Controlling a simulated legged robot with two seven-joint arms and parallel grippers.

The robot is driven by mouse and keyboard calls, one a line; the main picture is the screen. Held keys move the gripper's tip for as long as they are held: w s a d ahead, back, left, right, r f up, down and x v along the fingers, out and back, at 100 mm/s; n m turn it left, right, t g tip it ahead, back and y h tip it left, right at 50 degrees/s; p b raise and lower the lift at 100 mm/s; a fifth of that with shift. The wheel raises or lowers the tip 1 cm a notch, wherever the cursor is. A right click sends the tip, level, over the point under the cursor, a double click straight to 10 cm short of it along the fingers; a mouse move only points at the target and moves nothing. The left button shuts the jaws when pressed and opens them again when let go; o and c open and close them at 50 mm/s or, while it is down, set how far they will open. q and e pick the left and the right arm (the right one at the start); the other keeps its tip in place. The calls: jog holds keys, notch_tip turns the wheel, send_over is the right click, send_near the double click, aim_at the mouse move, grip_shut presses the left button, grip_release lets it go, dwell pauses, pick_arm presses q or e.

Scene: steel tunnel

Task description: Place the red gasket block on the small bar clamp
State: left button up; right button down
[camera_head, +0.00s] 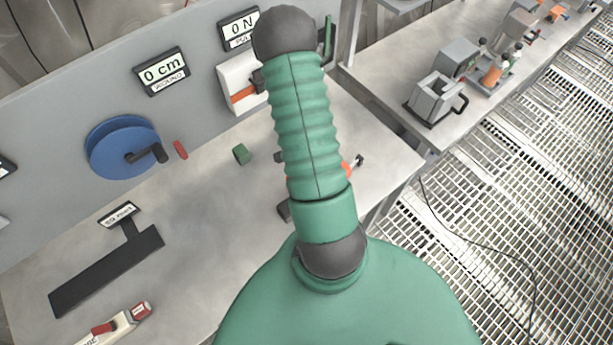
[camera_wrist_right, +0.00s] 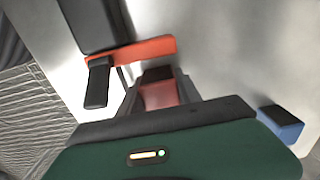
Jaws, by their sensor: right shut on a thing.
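In the right wrist view my right gripper (camera_wrist_right: 160,84) is shut on a red block (camera_wrist_right: 160,95), which looks like the red gasket block. Its dark fingers cover its sides and part of its top. Just beyond the fingertips lies an orange bar (camera_wrist_right: 148,48) with a black handle (camera_wrist_right: 97,84) and a dark block, which appears to be the small bar clamp. I cannot tell whether block and clamp touch. In the head view my green arm hides the gripper and most of the clamp; a bit of orange (camera_head: 347,170) shows beside it. My left gripper is not in view.
A blue wheel (camera_head: 122,147) with a black crank is on the grey back panel. A green block (camera_head: 241,154) lies on the steel bench (camera_head: 210,205). A blue block (camera_wrist_right: 283,122) is right of my gripper. A second bench with devices (camera_head: 436,98) stands at right.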

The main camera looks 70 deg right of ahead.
jog(key=shift+f, duration=0.55)
jog(key=c, duration=0.8)
grip_release()
jog(key=shift+d, duration=0.1)
jog(key=shift+c, duration=0.2)
